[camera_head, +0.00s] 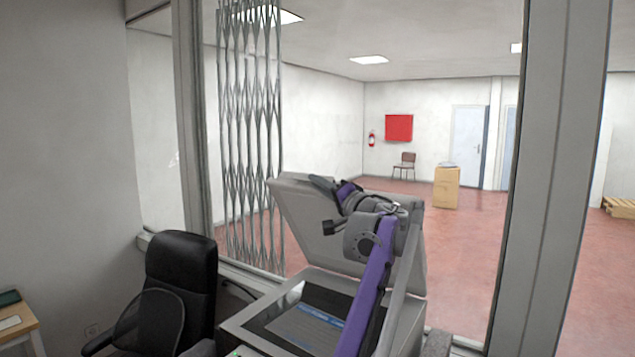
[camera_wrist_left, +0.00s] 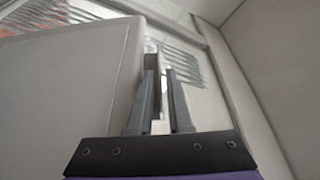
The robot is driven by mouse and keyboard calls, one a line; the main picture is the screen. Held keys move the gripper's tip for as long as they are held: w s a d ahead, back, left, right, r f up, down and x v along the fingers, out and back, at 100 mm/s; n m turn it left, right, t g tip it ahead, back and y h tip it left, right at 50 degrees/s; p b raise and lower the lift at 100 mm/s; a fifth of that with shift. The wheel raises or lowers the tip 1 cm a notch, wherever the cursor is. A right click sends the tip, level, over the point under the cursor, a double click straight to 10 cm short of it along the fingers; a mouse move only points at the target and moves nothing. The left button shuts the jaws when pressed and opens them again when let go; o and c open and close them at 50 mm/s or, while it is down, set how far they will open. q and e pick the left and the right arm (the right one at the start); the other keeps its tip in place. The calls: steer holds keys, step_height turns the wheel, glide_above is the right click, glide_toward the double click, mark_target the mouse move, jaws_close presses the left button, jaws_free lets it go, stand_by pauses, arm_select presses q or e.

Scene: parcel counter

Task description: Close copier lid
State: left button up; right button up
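The copier (camera_head: 241,325) stands in front of me with its dark glass (camera_head: 275,322) uncovered and a sheet with blue print (camera_head: 312,328) on it. Its grey lid (camera_head: 295,208) is raised, tilted up at the back. My left arm reaches across it, hiding part of the lid. My left gripper (camera_head: 322,185) is at the lid's upper left edge. In the left wrist view the lid (camera_wrist_left: 70,90) fills the left side. My right gripper is not in view.
A black office chair (camera_head: 182,275) stands close to the left of the copier. A window frame (camera_head: 550,180) and a folding metal grille (camera_head: 250,140) are behind it. A desk corner (camera_head: 20,325) is at the lower left. The hall beyond has open red floor.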

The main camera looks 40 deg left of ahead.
arm_select(q)
steer(key=shift+w+a, duration=0.1)
steer(key=shift+a, duration=0.2)
jaws_close()
stand_by(1.3)
